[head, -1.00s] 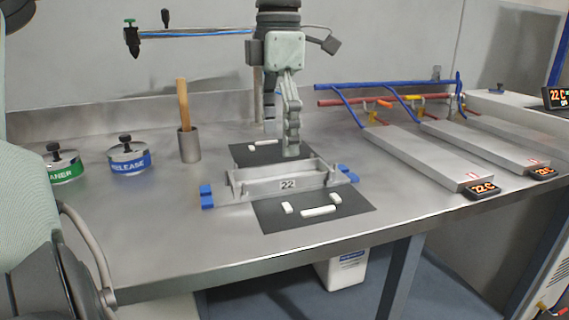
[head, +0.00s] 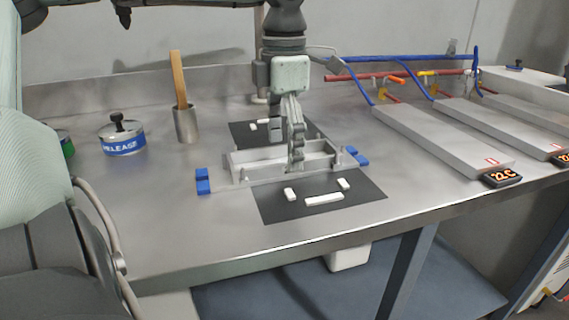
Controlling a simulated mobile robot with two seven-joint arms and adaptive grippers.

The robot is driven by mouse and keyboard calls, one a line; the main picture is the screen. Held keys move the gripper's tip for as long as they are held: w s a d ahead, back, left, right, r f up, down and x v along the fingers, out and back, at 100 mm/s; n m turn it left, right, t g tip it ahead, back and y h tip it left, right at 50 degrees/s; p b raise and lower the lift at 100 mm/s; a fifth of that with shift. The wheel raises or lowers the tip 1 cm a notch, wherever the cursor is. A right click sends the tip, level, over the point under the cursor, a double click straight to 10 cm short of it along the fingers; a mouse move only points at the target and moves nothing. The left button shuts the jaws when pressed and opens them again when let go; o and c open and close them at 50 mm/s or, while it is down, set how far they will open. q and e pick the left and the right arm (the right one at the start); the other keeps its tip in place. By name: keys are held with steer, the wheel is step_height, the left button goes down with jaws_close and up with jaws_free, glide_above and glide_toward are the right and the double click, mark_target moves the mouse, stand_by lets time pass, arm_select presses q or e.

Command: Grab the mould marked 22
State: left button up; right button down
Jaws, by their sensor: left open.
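The mould (head: 256,171) is a long grey metal box with raised walls and blue handles at both ends. It sits on the bench across a dark mat. My left gripper (head: 286,150) comes down from above over the middle of the mould and is open. Its near finger overlaps the mould's front wall, where the number label is not readable now. The other finger shows behind it, partly hidden. I cannot tell whether either finger touches the mould. My right gripper is not in view.
White blocks (head: 324,199) lie on the dark mat (head: 275,208) in front of the mould. A RELEASE tin (head: 124,145) and a cup (head: 186,125) with a wooden handle stand left. Heated plates (head: 440,138) with blue and red pipes are at right.

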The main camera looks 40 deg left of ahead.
arm_select(q)
steer(key=shift+c, duration=0.4)
steer(key=c, duration=1.7)
jaws_close()
steer(key=shift+r, duration=0.2)
